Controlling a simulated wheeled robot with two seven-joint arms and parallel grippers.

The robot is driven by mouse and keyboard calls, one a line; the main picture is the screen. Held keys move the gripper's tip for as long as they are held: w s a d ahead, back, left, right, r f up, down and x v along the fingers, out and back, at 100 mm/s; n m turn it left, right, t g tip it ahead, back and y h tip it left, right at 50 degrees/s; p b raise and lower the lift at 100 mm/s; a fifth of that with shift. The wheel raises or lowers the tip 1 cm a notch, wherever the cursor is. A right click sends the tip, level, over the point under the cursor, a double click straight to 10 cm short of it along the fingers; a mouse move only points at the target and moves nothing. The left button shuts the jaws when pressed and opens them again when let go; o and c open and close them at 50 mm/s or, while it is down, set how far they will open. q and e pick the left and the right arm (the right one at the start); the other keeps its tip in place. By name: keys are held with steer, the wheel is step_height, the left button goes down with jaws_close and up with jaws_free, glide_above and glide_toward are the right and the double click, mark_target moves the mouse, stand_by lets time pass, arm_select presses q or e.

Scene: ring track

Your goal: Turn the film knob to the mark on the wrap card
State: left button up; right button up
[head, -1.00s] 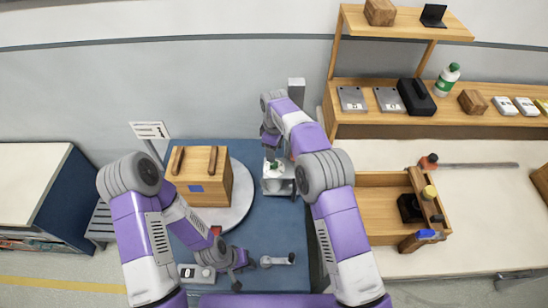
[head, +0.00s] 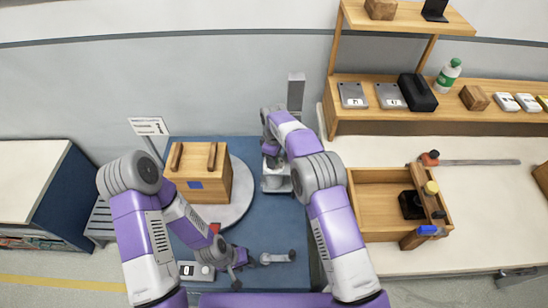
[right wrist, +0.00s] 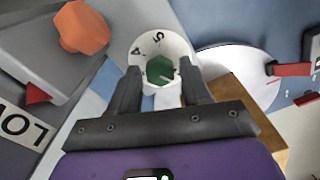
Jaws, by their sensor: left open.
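The film knob is a green hexagonal knob (right wrist: 160,70) with a pale pointer line, on a white numbered dial (right wrist: 146,47) in the right wrist view. A 4 and a 5 are readable on the dial. My right gripper (right wrist: 160,76) is open, with one finger on each side of the knob and gaps showing. In the head view my right arm hides the knob. The wrap card (head: 149,126) is a white sign at the left; its small print is unreadable. My left gripper (head: 240,270) is open and empty near the front of the blue table.
A wooden crate (head: 203,172) sits on a round grey turntable (head: 229,211). A small box with a display (head: 193,270) and a grey lever (head: 279,257) lie near my left gripper. An orange hexagonal knob (right wrist: 80,27) is beside the dial.

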steer(key=c, duration=0.8)
steer(key=shift+o, duration=0.2)
steer(key=shift+m, duration=0.3)
